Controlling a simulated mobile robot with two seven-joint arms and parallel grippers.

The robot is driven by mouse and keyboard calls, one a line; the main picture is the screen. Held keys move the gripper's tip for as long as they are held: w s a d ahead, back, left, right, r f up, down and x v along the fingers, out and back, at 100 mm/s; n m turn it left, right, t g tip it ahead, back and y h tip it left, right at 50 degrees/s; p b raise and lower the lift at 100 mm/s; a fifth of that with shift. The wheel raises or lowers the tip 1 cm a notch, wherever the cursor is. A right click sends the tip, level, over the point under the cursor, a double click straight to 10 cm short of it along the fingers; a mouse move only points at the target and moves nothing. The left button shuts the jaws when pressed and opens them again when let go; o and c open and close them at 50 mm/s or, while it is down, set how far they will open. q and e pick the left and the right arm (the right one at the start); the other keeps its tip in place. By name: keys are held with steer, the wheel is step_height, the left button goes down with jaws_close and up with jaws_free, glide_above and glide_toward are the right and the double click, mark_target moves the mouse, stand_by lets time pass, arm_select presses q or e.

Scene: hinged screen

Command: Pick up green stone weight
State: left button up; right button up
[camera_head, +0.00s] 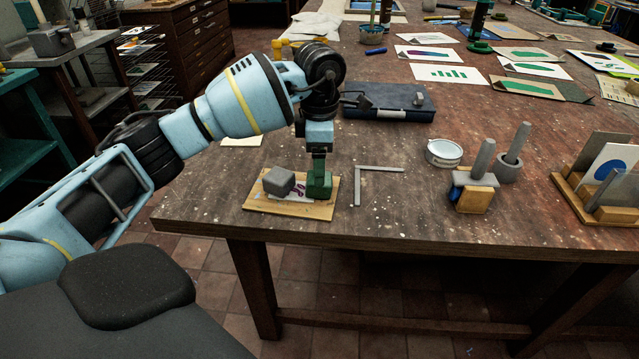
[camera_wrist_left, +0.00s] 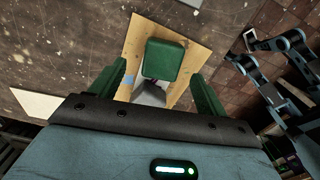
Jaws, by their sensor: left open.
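The green stone weight (camera_head: 320,186) stands on the right part of a small wooden board (camera_head: 298,211) near the table's front left corner. A grey stone block (camera_head: 278,180) lies to its left on the same board. My left gripper (camera_head: 320,160) points down right above the green weight. In the left wrist view the green weight (camera_wrist_left: 165,60) shows between the two spread green fingers, with a gap on each side.
A grey L-shaped square (camera_head: 376,172) lies just right of the board. A dark blue case (camera_head: 388,100) is behind. A round tin (camera_head: 443,152), a wooden block with a grey rod (camera_head: 473,190) and a mortar (camera_head: 509,168) stand further right. The table's front edge is close.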

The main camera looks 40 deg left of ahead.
arm_select(q)
steer(key=shift+s+f, duration=0.15)
steer(key=shift+f, duration=2.5)
steer(key=c, duration=1.4)
steer(key=shift+o, duration=0.2)
steer(key=shift+r, duration=0.1)
steer(key=shift+r, duration=0.55)
step_height(320, 180, up, 2)
steer(key=shift+r, duration=0.15)
steer(key=s+d, duration=0.2)
steer(key=s, duration=0.3)
steer(key=s+d+r, duration=0.1)
steer(key=s+d, duration=0.1)
steer(key=s, duration=0.3)
steer(key=s+d, duration=0.2)
steer(key=s, duration=0.3)
steer(key=shift+r, duration=0.25)
